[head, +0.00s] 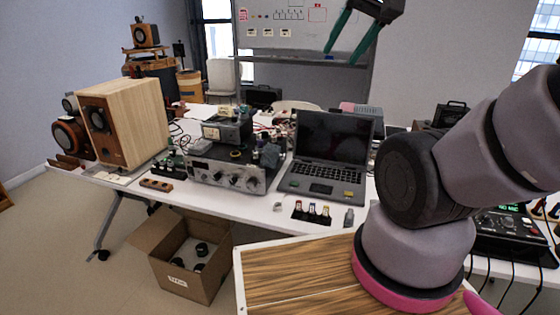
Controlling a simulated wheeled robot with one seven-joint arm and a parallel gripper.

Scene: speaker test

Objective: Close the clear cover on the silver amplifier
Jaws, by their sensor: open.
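The silver amplifier (222,177) stands on the white table left of the laptop, its knobbed front panel facing me. A dark box-shaped device (226,131) and small dark items show at its top and back. I cannot make out a clear cover on it at this size. My gripper (343,56) is raised high at the top of the view, above and beyond the laptop. Its two green fingers are apart, point down and hold nothing. It is well away from the amplifier.
An open laptop (332,145) sits right of the amplifier, and a wooden speaker (135,120) stands left. Small bottles (312,211) stand near the table's front edge. An open cardboard box (190,283) is on the floor. A wood-topped surface (290,272) lies in front of me.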

